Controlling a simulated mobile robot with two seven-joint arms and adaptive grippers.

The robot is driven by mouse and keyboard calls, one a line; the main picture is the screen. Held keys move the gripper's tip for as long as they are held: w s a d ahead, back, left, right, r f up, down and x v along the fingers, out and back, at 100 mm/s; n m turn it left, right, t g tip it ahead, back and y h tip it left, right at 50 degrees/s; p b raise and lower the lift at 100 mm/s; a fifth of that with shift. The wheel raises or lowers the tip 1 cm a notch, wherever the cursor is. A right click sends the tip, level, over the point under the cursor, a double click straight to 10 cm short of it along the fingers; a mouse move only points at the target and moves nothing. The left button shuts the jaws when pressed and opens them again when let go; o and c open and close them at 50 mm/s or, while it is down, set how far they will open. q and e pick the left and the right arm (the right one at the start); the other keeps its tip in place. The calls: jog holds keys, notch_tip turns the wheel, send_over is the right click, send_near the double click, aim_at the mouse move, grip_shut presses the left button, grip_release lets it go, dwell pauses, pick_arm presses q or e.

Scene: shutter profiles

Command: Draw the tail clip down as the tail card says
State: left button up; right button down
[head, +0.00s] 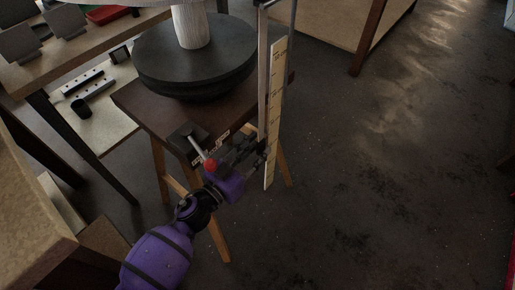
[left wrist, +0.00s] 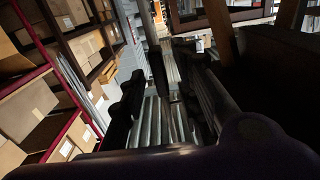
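My left gripper (head: 252,150), purple with black fingers, reaches up from below to the lower part of an upright metal post (head: 263,85). In the left wrist view its dark fingers (left wrist: 165,98) stand apart, with a lit gap between them. A small dark piece is at the post beside the fingertips; I cannot tell clip from finger there, nor whether they touch. A pale yellow scale strip (head: 274,110) with dark marks stands along the post. Small white cards with print (head: 197,158) are on the stand's front edge; their text is too small to read. My right gripper is not in view.
A black round turntable (head: 195,60) on a dark wooden stand (head: 140,108) carries a white column (head: 190,25). A lever with a red knob (head: 210,164) sticks out close to my left gripper. Benches are at left and top. The floor at right is clear.

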pick_arm(q)
jog(key=shift+w+d, duration=0.15)
jog(key=shift+w, duration=0.1)
grip_shut()
